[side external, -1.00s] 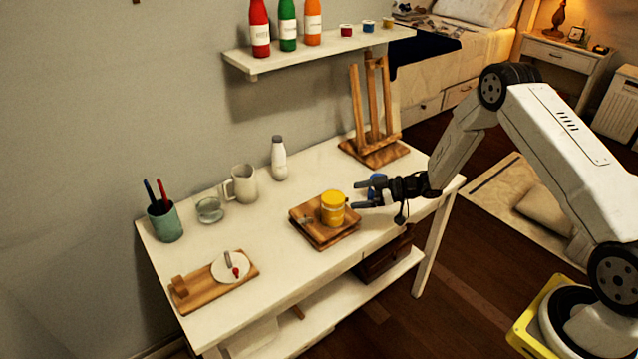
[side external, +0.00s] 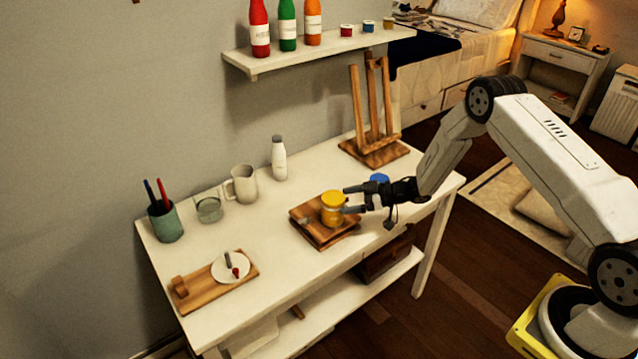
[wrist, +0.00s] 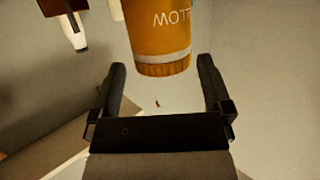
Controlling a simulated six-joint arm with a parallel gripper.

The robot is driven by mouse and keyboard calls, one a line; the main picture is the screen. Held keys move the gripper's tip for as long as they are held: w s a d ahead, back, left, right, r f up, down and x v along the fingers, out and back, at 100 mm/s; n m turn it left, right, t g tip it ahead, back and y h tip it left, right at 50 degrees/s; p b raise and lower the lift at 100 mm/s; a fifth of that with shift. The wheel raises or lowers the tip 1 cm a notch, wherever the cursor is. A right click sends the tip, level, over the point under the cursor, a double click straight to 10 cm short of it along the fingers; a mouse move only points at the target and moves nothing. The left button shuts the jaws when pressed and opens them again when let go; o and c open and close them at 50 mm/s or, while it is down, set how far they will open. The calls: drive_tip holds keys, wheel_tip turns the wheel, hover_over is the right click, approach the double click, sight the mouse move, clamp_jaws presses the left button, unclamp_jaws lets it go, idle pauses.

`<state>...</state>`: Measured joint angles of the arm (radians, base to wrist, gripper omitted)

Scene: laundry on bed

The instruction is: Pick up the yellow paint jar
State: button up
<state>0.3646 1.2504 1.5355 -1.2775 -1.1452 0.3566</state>
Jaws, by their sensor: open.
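The yellow paint jar (side external: 332,209) stands upright on a stack of wooden boards (side external: 318,237) near the front of the white table. In the wrist view the jar (wrist: 160,35) looks orange, with part of a label in letters, and its far end runs out of the top of the picture. My gripper (side external: 346,200) is open at the right side of the jar, with its fingertips close to it. In the wrist view the fingers (wrist: 161,75) lie left and right of the jar's near end, with nothing held. Contact cannot be told.
A blue item (side external: 378,178) sits just behind my gripper. A wooden easel (side external: 374,150) stands at the back right. A white bottle (side external: 279,160), mug (side external: 242,185), glass (side external: 209,209) and pen cup (side external: 164,222) line the back left. A board with a plate (side external: 230,267) lies front left.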

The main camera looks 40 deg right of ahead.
sight(333, 203)
drive_tip(key=shift+x, duration=2.4)
drive_tip(key=shift+s+f, duration=0.1)
